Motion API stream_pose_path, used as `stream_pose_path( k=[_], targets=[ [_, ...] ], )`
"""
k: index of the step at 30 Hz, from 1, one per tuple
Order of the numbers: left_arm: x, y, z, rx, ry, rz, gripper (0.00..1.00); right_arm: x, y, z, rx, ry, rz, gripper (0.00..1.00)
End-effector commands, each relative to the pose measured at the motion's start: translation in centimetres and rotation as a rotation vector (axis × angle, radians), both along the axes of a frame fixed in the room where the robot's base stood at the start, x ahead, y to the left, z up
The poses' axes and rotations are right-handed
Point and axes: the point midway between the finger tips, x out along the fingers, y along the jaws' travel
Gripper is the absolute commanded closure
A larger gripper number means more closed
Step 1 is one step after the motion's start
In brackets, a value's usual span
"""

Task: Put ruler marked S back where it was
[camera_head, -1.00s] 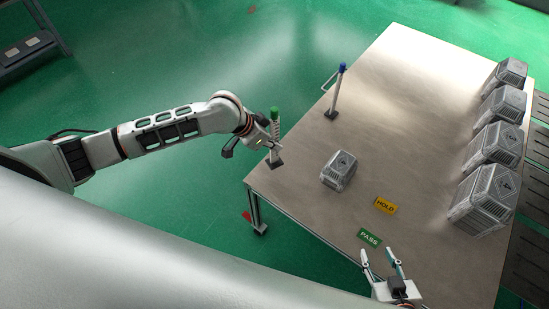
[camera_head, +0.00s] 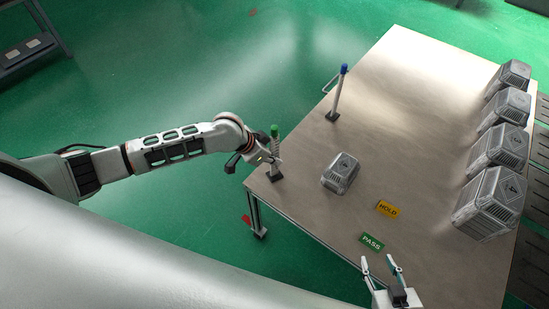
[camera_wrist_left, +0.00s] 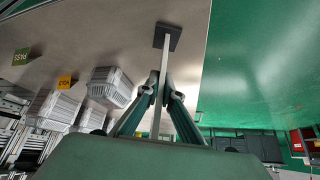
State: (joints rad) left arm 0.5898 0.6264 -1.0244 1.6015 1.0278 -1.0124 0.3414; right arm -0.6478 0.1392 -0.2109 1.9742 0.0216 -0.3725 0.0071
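A thin upright post with a green top (camera_head: 274,131) and dark square base (camera_head: 274,175) is at the table's near-left corner. I cannot read an S on it or tell whether it is the ruler. My left gripper (camera_head: 272,158) is around its shaft and appears shut on it. In the left wrist view, the fingers (camera_wrist_left: 164,88) close in from both sides of the pale shaft, with the base (camera_wrist_left: 168,37) beyond. A similar post with a blue top (camera_head: 337,90) stands farther back. My right gripper (camera_head: 378,260) is open and empty at the near edge.
A grey crate (camera_head: 340,172) sits mid-table, and several more crates (camera_head: 487,203) line the right side. A yellow HOLD sign (camera_head: 387,208) and green PASS sign (camera_head: 372,241) lie near the front. The table's centre and back (camera_head: 420,95) are clear.

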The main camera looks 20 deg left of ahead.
Motion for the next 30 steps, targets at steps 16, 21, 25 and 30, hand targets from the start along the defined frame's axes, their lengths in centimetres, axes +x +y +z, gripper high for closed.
stream_pose_path(
  k=[16, 21, 25, 30],
  targets=[
    [-0.2, 0.3, 1.1, -0.001, -0.002, 0.001, 0.78, 0.2, -0.1, 0.3, 0.000, -0.002, -0.001, 0.60],
    [-1.3, 1.4, 3.9, 0.001, -0.005, 0.000, 0.78, 0.3, 0.0, 1.3, 0.004, -0.006, -0.003, 0.60],
    [-2.5, 2.5, 6.1, 0.001, -0.004, 0.000, 0.78, 0.4, 0.0, 2.0, 0.004, -0.008, -0.002, 0.60],
    [-3.8, 3.6, 8.6, 0.001, -0.002, -0.001, 0.78, 0.6, 0.0, 2.9, 0.005, -0.013, -0.001, 0.60]
  ],
)
